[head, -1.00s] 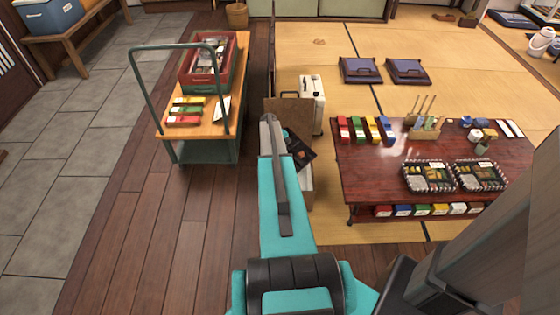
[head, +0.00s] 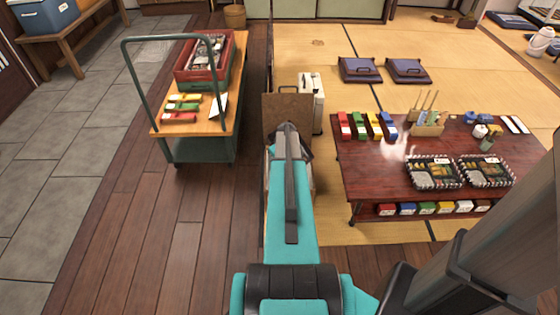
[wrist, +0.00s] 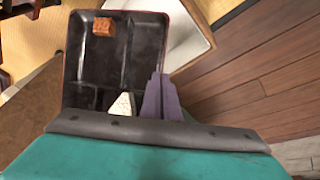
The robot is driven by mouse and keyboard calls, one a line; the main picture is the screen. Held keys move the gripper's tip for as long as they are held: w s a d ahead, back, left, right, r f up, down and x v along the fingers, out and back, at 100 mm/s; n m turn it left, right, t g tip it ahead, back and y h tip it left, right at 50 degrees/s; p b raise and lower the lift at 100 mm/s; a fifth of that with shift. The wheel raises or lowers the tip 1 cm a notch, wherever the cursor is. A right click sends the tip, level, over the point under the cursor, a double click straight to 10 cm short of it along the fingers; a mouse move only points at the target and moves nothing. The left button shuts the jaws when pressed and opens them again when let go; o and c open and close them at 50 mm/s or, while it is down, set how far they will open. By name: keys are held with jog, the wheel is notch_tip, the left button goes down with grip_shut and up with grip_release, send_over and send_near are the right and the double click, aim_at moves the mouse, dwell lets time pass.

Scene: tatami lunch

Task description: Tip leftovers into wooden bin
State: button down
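A dark compartmented lunch tray (wrist: 145,40) with a reddish rim fills the middle of the wrist view. An orange-brown food piece (wrist: 103,26) lies in its far left compartment, and a white speckled wedge (wrist: 122,104) shows near my gripper. My gripper (wrist: 160,95) appears shut on the tray's near edge; one finger is hidden. In the head view my arm hides most of the tray. The wooden bin's pale rim (wrist: 208,25) shows beside and below the tray; in the head view a brown board (head: 287,112) stands upright at its back.
A green trolley (head: 205,150) with a red crate (head: 181,75) and coloured boxes stands to the left. A low red-brown table (head: 385,175) with filled lunch trays, coloured boxes and a utensil holder stands to the right. A white container (head: 318,110) is behind the board.

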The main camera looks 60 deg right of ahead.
jog(key=shift+s+f+t+h+b, duration=0.15)
jog(key=shift+t+b, duration=0.6)
jog(key=shift+b, duration=1.4)
jog(key=shift+f+t+h+b, duration=0.25)
jog(key=shift+t+b, duration=0.55)
jog(key=shift+b, duration=1.4)
jog(key=shift+s+f+t+h+b, duration=0.2)
jog(key=shift+t+b, duration=0.55)
jog(key=shift+b, duration=1.4)
jog(key=t+b, duration=0.1)
jog(key=b, duration=0.4)
jog(key=t+b, duration=0.2)
jog(key=b, duration=0.4)
jog(key=shift+f+m+b, duration=0.3)
jog(key=shift+f, duration=0.1)
jog(key=t+b, duration=0.2)
jog(key=b, duration=0.6)
jog(key=shift+w+f+h+b, duration=0.2)
jog(key=shift+h+b, duration=0.1)
jog(key=shift+h, duration=0.1)
jog(key=shift+t, duration=0.6)
jog(key=shift+f+m+t+h, duration=0.1)
jog(key=shift+m+t+h, duration=0.25)
jog(key=shift+t, duration=0.45)
jog(key=shift+w+f+t+h, duration=0.2)
jog(key=shift+t+h, duration=0.25)
jog(key=shift+t, duration=0.45)
jog(key=shift+s, duration=0.1)
